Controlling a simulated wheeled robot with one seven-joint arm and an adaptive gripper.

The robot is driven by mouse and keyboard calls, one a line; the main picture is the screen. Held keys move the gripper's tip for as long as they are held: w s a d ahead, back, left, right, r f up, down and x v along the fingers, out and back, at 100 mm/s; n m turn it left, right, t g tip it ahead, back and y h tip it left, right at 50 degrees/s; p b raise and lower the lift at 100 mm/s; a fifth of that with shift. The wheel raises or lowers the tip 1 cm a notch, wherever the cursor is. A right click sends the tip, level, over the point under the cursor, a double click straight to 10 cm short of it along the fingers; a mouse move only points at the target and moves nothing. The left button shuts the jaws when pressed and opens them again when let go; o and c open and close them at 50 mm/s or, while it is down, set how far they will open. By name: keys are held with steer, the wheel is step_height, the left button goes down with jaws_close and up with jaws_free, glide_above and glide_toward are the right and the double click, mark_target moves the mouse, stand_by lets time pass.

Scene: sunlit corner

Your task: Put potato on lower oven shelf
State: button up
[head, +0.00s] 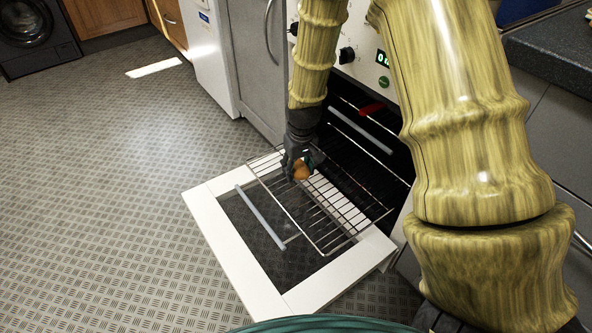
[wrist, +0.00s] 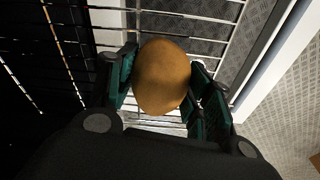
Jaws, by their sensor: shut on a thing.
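The potato (head: 301,171) is a small brown lump held in my gripper (head: 300,165). In the wrist view the potato (wrist: 162,77) sits between the two dark green finger pads of my gripper (wrist: 165,85), which is shut on it. The gripper points down over a wire oven shelf (head: 335,205) that is pulled out above the open oven door. The shelf bars also show behind the potato in the wrist view (wrist: 205,22). I cannot tell whether the potato touches the bars.
The oven door (head: 230,255) lies open and flat, with a white frame and dark glass. The dark oven cavity (head: 365,150) is behind the shelf, with a red thing (head: 371,108) inside near the top. A grey cabinet (head: 258,60) stands left of the oven. The floor at left is clear.

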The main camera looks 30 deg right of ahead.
steer(key=w, duration=0.1)
steer(key=w+d+b, duration=0.1)
steer(key=w, duration=0.2)
steer(key=shift+w+d+f, duration=0.2)
steer(key=shift+w+f, duration=0.1)
steer(key=shift+f+b, duration=1.4)
steer(key=shift+f, duration=0.35)
steer(key=shift+r, duration=0.1)
steer(key=o, duration=1.1)
steer(key=shift+o, duration=0.2)
steer(key=r+p, duration=0.2)
steer(key=r, duration=0.2)
steer(key=s+r+p, duration=0.1)
steer(key=r+p, duration=0.1)
steer(key=r, duration=0.2)
steer(key=r+p, duration=0.2)
steer(key=r, duration=0.2)
steer(key=shift+s, duration=0.25)
